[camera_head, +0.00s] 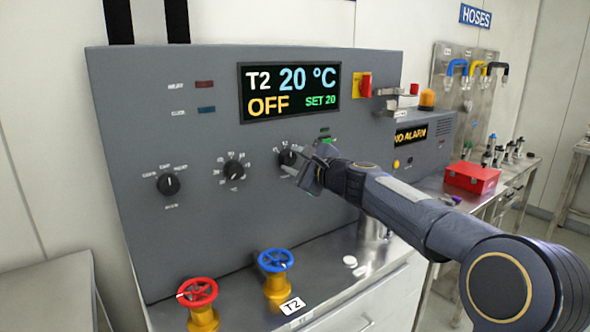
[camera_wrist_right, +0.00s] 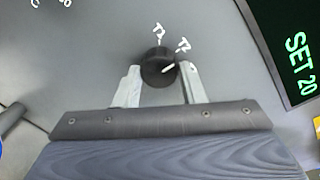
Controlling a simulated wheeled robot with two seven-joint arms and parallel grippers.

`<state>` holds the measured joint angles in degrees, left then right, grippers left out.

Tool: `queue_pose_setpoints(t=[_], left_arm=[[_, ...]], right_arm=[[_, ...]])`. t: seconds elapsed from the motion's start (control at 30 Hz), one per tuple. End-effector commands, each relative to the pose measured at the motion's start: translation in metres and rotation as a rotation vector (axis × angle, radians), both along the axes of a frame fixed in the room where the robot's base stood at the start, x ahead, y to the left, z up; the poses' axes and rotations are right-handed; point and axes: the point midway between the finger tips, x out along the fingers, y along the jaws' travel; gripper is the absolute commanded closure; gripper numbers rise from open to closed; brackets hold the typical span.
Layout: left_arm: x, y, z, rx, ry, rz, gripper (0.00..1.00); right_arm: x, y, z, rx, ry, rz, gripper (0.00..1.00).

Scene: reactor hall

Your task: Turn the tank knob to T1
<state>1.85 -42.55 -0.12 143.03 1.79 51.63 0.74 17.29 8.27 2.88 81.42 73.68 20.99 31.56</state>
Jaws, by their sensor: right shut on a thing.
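The tank knob (camera_head: 287,157) is a round black knob on the grey panel, the rightmost of three in a row. In the right wrist view the knob (camera_wrist_right: 158,68) sits between the two fingers, with the labels T1 and T2 beside it. Its white pointer mark lies on the side of the T2 label. My right gripper (camera_head: 302,166) is shut on the knob; in the wrist view its fingers (camera_wrist_right: 160,85) are on either side of it. The display (camera_head: 290,92) reads T2, 20 °C, OFF, SET 20. My left gripper is not in view.
Two more black knobs, the middle one (camera_head: 234,171) and the left one (camera_head: 168,184), sit left on the panel. A red valve wheel (camera_head: 197,291) and a blue one (camera_head: 275,260) stand below. A red box (camera_head: 472,178) lies on the right bench.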

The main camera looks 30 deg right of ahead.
Motion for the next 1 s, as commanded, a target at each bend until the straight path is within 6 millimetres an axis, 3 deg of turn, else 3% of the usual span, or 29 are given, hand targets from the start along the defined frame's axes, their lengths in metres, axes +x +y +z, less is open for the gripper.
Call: queue_pose_setpoints(t=[0.6,1.0], left_arm=[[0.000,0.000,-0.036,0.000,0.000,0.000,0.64],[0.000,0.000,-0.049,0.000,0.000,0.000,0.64]], right_arm=[[0.000,0.001,-0.001,-0.579,-0.044,0.001,0.86],[0.000,0.002,0.000,-0.844,-0.064,0.003,0.86]])
